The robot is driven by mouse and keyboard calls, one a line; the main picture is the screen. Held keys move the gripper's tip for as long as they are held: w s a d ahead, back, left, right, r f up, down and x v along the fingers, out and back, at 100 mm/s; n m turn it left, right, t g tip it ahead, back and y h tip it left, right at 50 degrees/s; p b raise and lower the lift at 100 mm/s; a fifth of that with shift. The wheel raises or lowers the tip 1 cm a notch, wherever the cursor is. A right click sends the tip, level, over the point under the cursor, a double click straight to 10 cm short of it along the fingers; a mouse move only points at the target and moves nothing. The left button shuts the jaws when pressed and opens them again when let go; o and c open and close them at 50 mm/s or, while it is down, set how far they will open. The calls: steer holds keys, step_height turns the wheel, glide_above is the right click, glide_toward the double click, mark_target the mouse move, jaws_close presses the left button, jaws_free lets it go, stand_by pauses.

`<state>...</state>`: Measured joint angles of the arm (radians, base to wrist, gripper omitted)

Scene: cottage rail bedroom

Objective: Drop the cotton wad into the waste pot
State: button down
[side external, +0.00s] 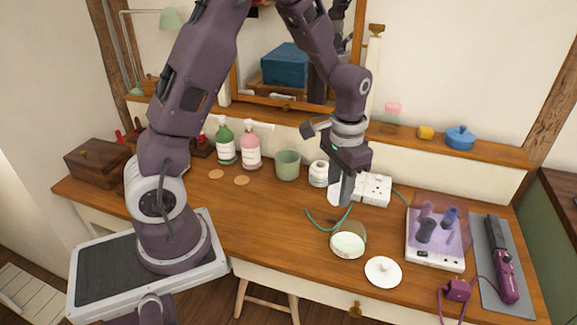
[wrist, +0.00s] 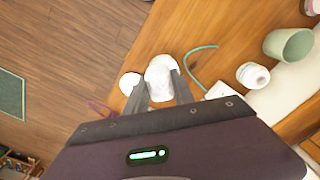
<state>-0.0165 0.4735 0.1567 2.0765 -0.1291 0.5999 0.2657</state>
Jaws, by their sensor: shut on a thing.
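My gripper (wrist: 160,92) is shut on a white cotton wad (wrist: 159,82), which sits between the two fingertips in the wrist view. In the side view my gripper (side external: 345,196) points down above the desk, and a white patch of the wad (side external: 334,194) shows beside the fingers. A plain green pot (side external: 288,165), probably the waste pot, stands upright and open on the desk, left of and behind my gripper. It also shows at the right of the wrist view (wrist: 288,45). Its inside bottom is hidden.
A round white jar (side external: 348,245) and a white lid (side external: 383,270) lie near the front edge. A small white jar (side external: 318,174) stands between the green pot and my gripper. Pump bottles (side external: 250,150), a socket block (side external: 375,189), a teal cord (side external: 322,222) and a device (side external: 437,240) are nearby.

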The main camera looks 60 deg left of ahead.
steer(key=shift+w+a, duration=0.1)
steer(key=w+a, duration=0.3)
steer(key=a, duration=0.5)
steer(key=w+a, duration=0.3)
steer(key=a, duration=0.4)
steer(key=s+a+f, duration=0.2)
steer(key=a, duration=1.6)
step_height(320, 180, down, 6)
steer(key=shift+w+r, duration=0.1)
steer(key=shift+r, duration=0.1)
steer(key=c, duration=1)
jaws_free()
steer(key=shift+r, duration=0.15)
